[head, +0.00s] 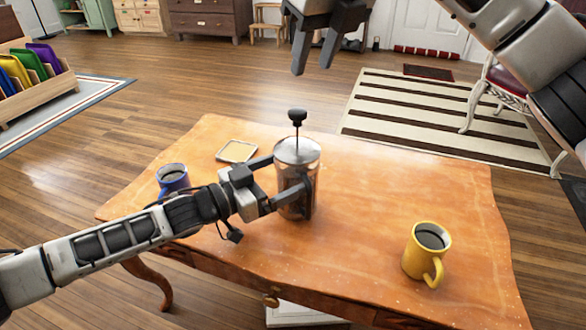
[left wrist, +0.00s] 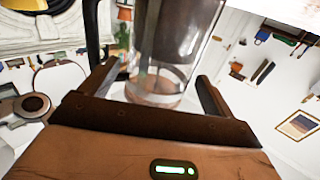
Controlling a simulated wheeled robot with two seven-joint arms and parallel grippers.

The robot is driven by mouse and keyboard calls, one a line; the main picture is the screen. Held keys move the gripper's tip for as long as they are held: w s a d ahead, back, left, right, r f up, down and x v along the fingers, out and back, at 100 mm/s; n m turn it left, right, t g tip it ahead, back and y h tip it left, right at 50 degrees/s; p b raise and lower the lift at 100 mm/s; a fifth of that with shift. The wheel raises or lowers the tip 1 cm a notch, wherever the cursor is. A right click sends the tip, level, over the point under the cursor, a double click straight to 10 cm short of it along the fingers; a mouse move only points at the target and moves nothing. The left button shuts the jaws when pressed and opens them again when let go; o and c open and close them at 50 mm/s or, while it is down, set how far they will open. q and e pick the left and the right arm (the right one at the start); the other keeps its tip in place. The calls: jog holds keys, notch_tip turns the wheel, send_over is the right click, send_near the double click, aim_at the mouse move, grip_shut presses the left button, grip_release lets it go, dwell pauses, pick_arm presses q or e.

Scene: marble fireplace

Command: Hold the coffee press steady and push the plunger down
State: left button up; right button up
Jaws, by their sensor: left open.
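The coffee press (head: 297,152), a shiny metal-and-glass cylinder, stands upright on the wooden table. Its plunger (head: 297,115) has a black knob on a thin rod, raised above the lid. My left gripper (head: 283,176) is open, with its fingers on either side of the press body. In the left wrist view the clear cylinder of the press (left wrist: 165,70) stands between the two fingers (left wrist: 158,90); whether they touch it I cannot tell. My right gripper (head: 314,68) hangs fingers down above and beyond the knob, apart from it, open and empty.
The orange wooden table (head: 370,230) also holds a blue mug (head: 172,178) at left, a small square coaster (head: 237,151) behind, and a yellow mug (head: 427,252) at right. The tabletop between press and yellow mug is clear.

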pick_arm(q)
jog(key=shift+x, duration=1.7)
